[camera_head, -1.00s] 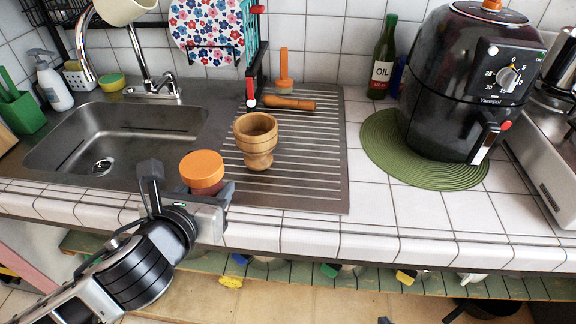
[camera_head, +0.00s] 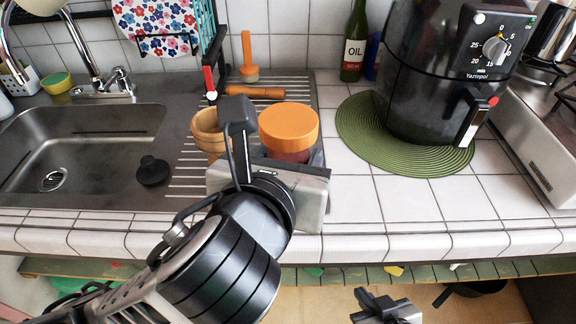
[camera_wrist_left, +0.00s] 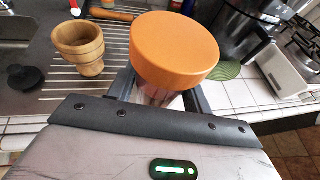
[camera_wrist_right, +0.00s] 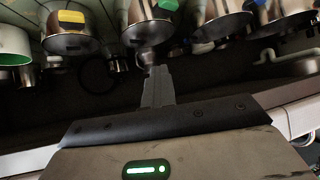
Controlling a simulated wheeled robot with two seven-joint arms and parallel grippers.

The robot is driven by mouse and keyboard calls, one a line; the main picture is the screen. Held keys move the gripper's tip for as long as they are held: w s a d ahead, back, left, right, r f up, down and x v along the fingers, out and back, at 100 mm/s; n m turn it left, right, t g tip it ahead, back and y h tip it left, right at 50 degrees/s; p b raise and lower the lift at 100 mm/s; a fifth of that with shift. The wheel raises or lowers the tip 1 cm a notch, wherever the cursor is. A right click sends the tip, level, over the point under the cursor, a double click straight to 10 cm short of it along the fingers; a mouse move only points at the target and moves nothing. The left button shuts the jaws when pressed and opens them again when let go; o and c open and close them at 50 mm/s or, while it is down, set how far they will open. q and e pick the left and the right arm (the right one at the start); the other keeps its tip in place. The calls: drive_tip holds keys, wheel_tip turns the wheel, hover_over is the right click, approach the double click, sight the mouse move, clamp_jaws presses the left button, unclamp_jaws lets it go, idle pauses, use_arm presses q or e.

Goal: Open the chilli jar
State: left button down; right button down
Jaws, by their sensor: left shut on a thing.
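The chilli jar has a wide orange lid (camera_head: 289,122) seated on a reddish body, mostly hidden by my gripper. My left gripper (camera_head: 278,152) is shut around the jar's body below the lid, and holds it upright at the counter's front part. The left wrist view shows the lid (camera_wrist_left: 175,45) large and close, with the fingers (camera_wrist_left: 160,92) on either side of the body. My right gripper (camera_head: 378,303) is low, in front of and below the counter edge. Its fingers (camera_wrist_right: 155,85) look closed together with nothing between them.
A wooden mortar (camera_head: 208,130) stands on the drainboard behind the left gripper. The sink (camera_head: 75,145) is left, with a black plug (camera_head: 152,171) beside it. The air fryer (camera_head: 440,80) stands on a green mat (camera_head: 350,130). Pots hang under the counter near the right gripper (camera_wrist_right: 150,20).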

use_arm(q)
drive_tip(key=w+f, duration=0.2)
drive_tip(key=w, duration=0.2)
drive_tip(key=w+f+b, duration=0.1)
drive_tip(key=w+f, duration=0.2)
drive_tip(key=w, duration=0.1)
drive_tip(key=w+f, duration=0.3)
drive_tip(key=w, duration=0.1)
drive_tip(key=shift+w+f+b, duration=0.2)
drive_tip(key=shift+b, duration=0.15)
drive_tip(key=shift+w+f, duration=0.15)
drive_tip(key=shift+f, duration=0.05)
drive_tip(key=shift+w+f+b, duration=0.2)
drive_tip(key=shift+f, duration=0.8)
drive_tip(key=shift+w+f+b, duration=0.2)
drive_tip(key=shift+f, duration=0.75)
drive_tip(key=c, duration=0.6)
unclamp_jaws()
drive_tip(key=shift+f, duration=0.15)
drive_tip(key=p+v, duration=0.1)
drive_tip(key=v, duration=1.1)
drive_tip(key=shift+r, duration=0.2)
